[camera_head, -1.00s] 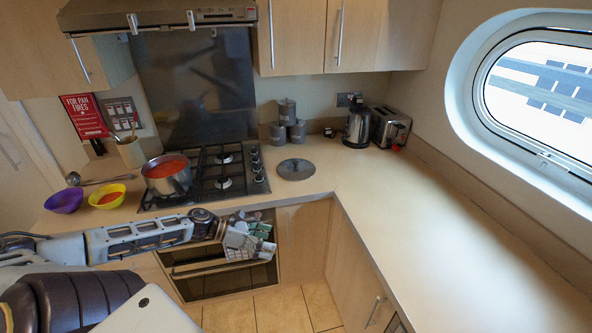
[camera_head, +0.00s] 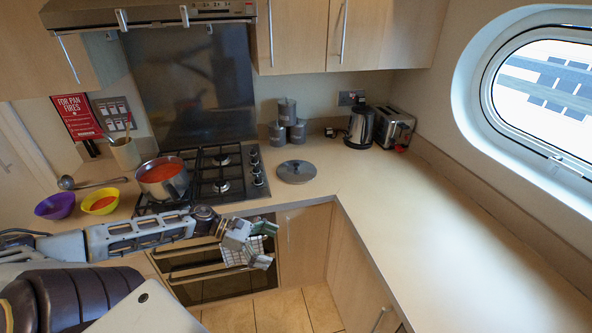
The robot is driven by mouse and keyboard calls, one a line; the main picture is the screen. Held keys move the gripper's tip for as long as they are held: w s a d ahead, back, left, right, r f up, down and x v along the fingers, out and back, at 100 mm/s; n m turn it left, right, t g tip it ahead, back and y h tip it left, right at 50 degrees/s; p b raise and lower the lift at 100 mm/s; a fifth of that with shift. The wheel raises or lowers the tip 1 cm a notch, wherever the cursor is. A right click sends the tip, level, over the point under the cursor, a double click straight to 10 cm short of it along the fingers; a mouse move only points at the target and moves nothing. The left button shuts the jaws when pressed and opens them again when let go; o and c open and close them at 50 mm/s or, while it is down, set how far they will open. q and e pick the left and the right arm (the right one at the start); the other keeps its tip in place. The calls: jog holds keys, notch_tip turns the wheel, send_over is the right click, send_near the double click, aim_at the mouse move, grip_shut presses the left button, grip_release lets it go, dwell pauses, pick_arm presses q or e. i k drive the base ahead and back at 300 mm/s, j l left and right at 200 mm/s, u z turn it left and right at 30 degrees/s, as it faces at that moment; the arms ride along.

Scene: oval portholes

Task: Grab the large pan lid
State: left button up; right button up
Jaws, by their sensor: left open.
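The large pan lid (camera_head: 296,171) is a round grey disc with a small knob on top. It lies flat on the counter, right of the hob. My left gripper (camera_head: 266,244) is in front of the oven, below the counter's front edge. It is open and empty, apart from the lid, which is up and to its right in the picture. My right gripper is out of view.
A pot of red soup (camera_head: 162,178) stands on the hob (camera_head: 222,190). A purple bowl (camera_head: 55,206) and a yellow bowl (camera_head: 100,202) are at its left. Grey canisters (camera_head: 288,112), a kettle (camera_head: 359,127) and a toaster (camera_head: 394,128) stand behind. The right counter (camera_head: 440,225) is clear.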

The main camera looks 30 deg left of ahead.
aim_at(294, 171)
jog(key=i+j, duration=0.45)
jog(key=j, duration=0.15)
jog(key=i+j, duration=0.45)
jog(key=j, duration=0.15)
jog(key=i+j, duration=0.45)
jog(key=j, duration=0.15)
